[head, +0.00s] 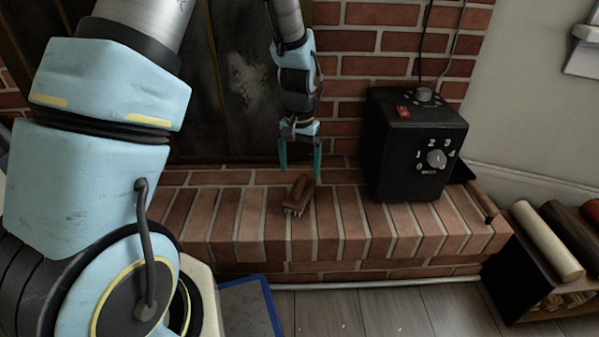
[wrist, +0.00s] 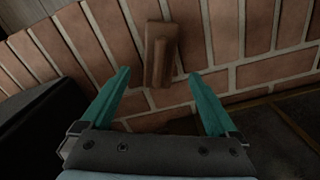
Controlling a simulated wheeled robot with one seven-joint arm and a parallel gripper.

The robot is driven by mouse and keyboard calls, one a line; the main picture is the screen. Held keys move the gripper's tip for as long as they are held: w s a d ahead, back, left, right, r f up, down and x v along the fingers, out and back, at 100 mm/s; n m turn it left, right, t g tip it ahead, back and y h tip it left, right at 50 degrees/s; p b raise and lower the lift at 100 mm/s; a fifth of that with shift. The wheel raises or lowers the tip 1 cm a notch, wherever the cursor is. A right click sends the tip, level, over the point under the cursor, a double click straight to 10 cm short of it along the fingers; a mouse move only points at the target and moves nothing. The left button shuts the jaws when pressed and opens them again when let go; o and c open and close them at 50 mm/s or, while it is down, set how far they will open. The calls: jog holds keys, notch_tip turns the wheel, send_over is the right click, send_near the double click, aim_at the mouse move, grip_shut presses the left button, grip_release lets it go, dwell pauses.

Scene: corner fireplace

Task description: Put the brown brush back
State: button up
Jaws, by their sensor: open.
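The brown brush (head: 299,195) lies on the brick hearth ledge (head: 345,225), in front of the fireplace, with its bristles showing at the near end. In the wrist view the brush (wrist: 161,52) lies beyond the fingertips, roughly centred between them. My gripper (head: 300,172) is open and empty, with its teal fingers pointing down just above and behind the brush. In the wrist view my gripper (wrist: 160,75) has its two fingers spread wide apart, and neither appears to touch the brush.
A black box with a numbered dial (head: 416,145) stands on the ledge right of the brush. A dark open rack (head: 535,275) with rolled items stands on the floor at right. A blue-edged mat (head: 248,308) lies below. The ledge left of the brush is clear.

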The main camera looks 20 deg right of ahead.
notch_tip(320, 180, up, 2)
jog(key=shift+r+p, duration=0.15)
jog(key=shift+p, duration=0.15)
jog(key=shift+w+a+r, duration=0.1)
jog(key=shift+a+r, duration=0.05)
jog(key=shift+a, duration=0.1)
jog(key=s+a+r+n, duration=0.2)
jog(key=a+r, duration=0.1)
jog(key=a, duration=0.6)
jog(key=s+a+r+n+t, duration=0.1)
jog(key=a+r, duration=0.3)
jog(key=a, duration=0.4)
jog(key=s+a+r+n, duration=0.3)
jog(key=a, duration=0.6)
jog(key=shift+a+r+n+t, duration=0.15)
jog(key=shift+a+n+t, duration=0.15)
jog(key=shift+a+n, duration=0.1)
notch_tip(320, 180, up, 44)
jog(key=p, duration=4.4)
